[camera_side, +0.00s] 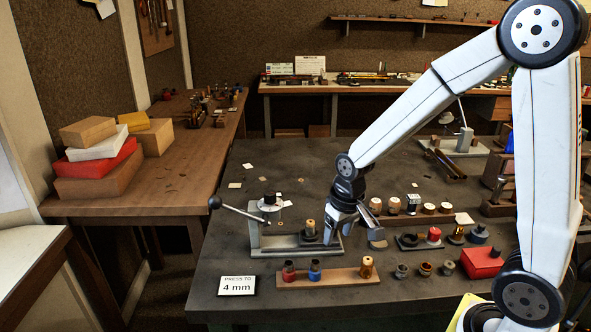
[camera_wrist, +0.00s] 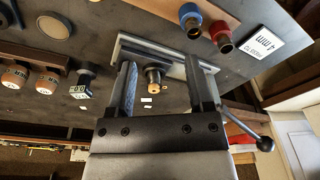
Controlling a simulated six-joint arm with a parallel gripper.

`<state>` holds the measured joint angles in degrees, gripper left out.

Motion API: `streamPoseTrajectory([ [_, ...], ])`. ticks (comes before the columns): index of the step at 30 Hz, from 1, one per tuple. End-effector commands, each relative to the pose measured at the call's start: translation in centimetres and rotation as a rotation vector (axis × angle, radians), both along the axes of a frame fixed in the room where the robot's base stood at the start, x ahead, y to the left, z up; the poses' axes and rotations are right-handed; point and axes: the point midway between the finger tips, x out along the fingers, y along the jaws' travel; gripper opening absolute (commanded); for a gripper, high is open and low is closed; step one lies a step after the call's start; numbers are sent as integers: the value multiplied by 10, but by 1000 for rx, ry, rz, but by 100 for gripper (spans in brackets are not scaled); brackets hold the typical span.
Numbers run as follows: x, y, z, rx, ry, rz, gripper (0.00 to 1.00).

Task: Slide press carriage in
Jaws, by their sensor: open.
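The press (camera_side: 265,246) is a grey frame on the dark bench, with a lever ending in a black ball (camera_side: 214,202) raised to the left. Its carriage (camera_side: 309,240) is a dark round piece at the right end of the base, bearing a small upright brass part (camera_side: 310,226). My gripper (camera_side: 352,237) is open, low over the right end of the press. In the wrist view the fingers of my gripper (camera_wrist: 160,64) stand on either side of the brass part (camera_wrist: 154,82). I cannot tell whether either finger touches the carriage.
A wooden rack (camera_side: 330,276) with red, blue and brass pieces stands close before the press. Several small parts and a red box (camera_side: 482,262) lie to the right. The bench behind the press is mostly clear.

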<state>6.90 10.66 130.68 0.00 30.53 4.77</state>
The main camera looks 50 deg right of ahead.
Motion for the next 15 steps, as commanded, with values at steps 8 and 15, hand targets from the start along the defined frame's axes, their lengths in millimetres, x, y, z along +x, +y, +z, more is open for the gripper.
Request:
streamPoseTrajectory([
  [8,51,-55,-1,23,85,-200,67],
  [15,71,-87,-3,37,130,-302,67],
])
